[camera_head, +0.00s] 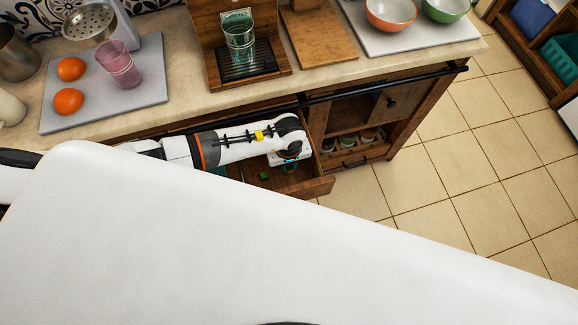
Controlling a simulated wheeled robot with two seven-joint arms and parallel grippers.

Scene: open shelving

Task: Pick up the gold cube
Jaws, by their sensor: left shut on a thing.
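My left arm comes in from the left over the counter's front edge, and its gripper (288,160) points down into an open wooden drawer (320,188). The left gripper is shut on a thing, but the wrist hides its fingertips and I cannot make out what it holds. I cannot pick out the gold cube. A small green thing (264,176) lies in the drawer, left of the gripper. My right gripper is not in view.
The counter above holds a grey board (140,98) with two oranges and a pink glass (122,68), a wooden stand with a green glass (239,40), and a pale board with bowls. A black rail (400,82) runs along the front. The tiled floor at right is clear.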

